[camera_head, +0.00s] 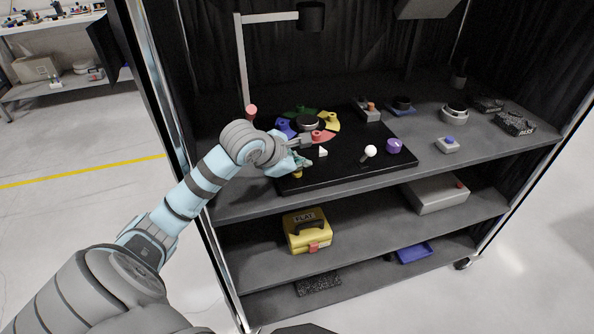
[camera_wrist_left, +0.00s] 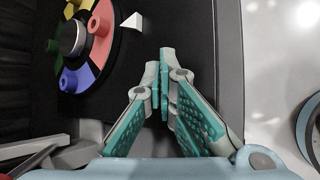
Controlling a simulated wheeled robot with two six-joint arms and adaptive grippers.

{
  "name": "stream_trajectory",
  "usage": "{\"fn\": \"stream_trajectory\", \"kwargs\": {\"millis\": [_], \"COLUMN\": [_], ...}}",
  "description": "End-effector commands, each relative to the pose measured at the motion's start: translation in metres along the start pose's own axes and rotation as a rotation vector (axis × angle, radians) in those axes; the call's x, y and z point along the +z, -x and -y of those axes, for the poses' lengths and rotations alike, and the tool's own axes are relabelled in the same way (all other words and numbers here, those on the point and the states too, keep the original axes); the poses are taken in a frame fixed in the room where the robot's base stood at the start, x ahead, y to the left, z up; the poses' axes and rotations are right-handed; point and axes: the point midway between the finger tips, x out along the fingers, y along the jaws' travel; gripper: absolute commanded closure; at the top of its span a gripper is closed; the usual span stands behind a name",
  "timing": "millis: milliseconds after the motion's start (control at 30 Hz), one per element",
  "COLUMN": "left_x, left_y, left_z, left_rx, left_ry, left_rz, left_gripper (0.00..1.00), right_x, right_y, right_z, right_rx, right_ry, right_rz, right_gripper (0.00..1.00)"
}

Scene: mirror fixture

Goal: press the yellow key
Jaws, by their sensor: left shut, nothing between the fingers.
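The disc of coloured keys lies on the black board (camera_head: 400,165) on the upper shelf. Its yellow key (camera_head: 332,121) is at the disc's right side, and part of it shows at the top of the left wrist view (camera_wrist_left: 81,6). The red key (camera_head: 322,136), blue key (camera_head: 284,127) and green key (camera_head: 302,110) surround a dark round hub (camera_head: 308,122). A white triangle marker (camera_head: 323,152) lies in front of the red key. My left gripper (camera_head: 306,160) is shut and empty, near the marker and apart from the yellow key; its fingertips also show in the left wrist view (camera_wrist_left: 165,55).
A white-balled lever (camera_head: 369,151) and a purple knob (camera_head: 393,146) stand on the board's right. A pale post (camera_head: 241,65) with an overhead arm rises behind the disc. A yellow case (camera_head: 305,236) is on the shelf below.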

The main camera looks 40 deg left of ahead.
Motion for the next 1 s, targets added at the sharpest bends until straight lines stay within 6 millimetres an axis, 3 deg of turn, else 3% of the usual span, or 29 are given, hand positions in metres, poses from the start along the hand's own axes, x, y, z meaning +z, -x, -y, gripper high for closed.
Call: {"fn": "stream_trajectory", "kwargs": {"millis": [667,1000], "left_x": [-0.003,0.006], "left_y": [-0.005,0.009], "left_z": [0.003,-0.007], "left_rx": [0.0,0.001], "left_ry": [0.0,0.0], "left_rz": [0.0,0.0], "left_gripper": [1.0,1.0], "right_x": [0.001,-0.001], "right_y": [-0.007,0.006], "right_z": [0.0,-0.001], "right_rx": [0.0,0.0], "right_ry": [0.0,0.0], "right_rz": [0.0,0.0], "right_gripper": [0.6,0.6]}}
